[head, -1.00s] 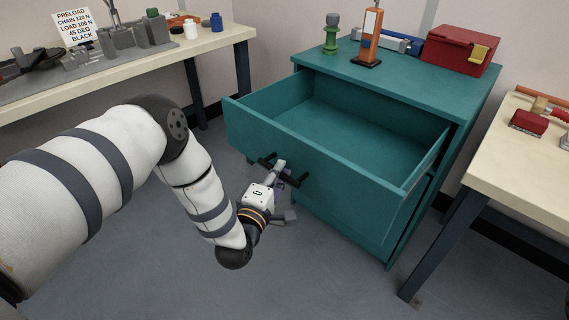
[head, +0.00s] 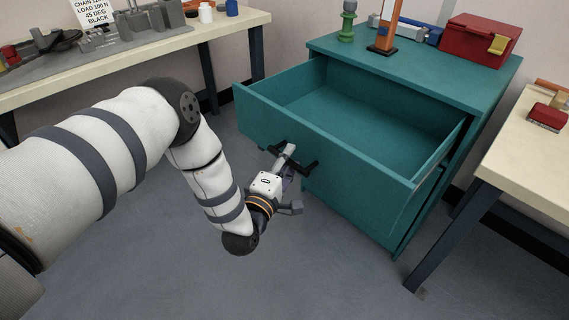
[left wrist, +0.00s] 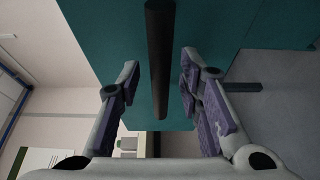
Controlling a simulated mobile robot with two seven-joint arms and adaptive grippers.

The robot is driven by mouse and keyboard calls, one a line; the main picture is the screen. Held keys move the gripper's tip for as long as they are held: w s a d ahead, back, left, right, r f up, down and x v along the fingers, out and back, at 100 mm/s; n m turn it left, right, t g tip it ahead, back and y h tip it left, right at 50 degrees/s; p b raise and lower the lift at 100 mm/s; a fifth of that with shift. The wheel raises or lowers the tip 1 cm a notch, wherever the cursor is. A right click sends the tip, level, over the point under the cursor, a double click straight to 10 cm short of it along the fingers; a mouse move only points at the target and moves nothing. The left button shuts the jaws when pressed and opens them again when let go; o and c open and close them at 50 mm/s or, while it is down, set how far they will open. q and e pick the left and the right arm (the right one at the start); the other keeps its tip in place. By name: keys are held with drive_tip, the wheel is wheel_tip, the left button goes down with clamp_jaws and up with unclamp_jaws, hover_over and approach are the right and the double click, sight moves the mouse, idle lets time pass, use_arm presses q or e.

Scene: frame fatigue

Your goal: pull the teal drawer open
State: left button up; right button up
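The teal drawer (head: 330,155) stands far out of its teal cabinet (head: 420,62), and its empty inside shows. A black bar handle (head: 309,165) sits on the drawer front. My left gripper (head: 289,165) is at this handle. In the left wrist view, the dark handle (left wrist: 160,40) runs between the two spread fingers of the gripper (left wrist: 159,68), with a visible gap on each side. The fingers look open around it, not clamped. The handle's middle is partly hidden by the gripper in the head view. My right gripper is not in view.
A red box (head: 478,40), an orange upright piece (head: 392,25) and a green piece (head: 347,20) stand on the cabinet top. A pale workbench (head: 540,150) is close on the right, another (head: 230,27) at back left. Floor before the drawer is clear.

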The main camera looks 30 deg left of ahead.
use_arm(q)
drive_tip(key=s, duration=1.1)
drive_tip(key=shift+s+d, duration=0.25)
drive_tip(key=shift+s, duration=0.15)
drive_tip(key=s+d+f+m+g+h+p, duration=0.2)
drive_tip(key=s+d+f+m+g, duration=0.1)
drive_tip(key=s+f+m+g, duration=0.4)
drive_tip(key=s+d+f+m+g+h+p, duration=0.1)
drive_tip(key=s+d+f+m+g+p, duration=0.2)
drive_tip(key=s, duration=0.7)
drive_tip(key=s+a+r+m+g, duration=0.1)
drive_tip(key=s+a+m+g, duration=0.1)
drive_tip(key=s, duration=0.5)
drive_tip(key=s+a+r+m+g+y, duration=0.1)
drive_tip(key=s+m+g, duration=0.2)
drive_tip(key=s+g, duration=0.2)
drive_tip(key=s+a+r+m+g+y, duration=0.1)
drive_tip(key=s+a+m+g, duration=0.1)
drive_tip(key=s, duration=0.7)
drive_tip(key=shift+a+m+g, duration=0.3)
drive_tip(key=shift+m+g, duration=0.3)
drive_tip(key=shift+g, duration=0.2)
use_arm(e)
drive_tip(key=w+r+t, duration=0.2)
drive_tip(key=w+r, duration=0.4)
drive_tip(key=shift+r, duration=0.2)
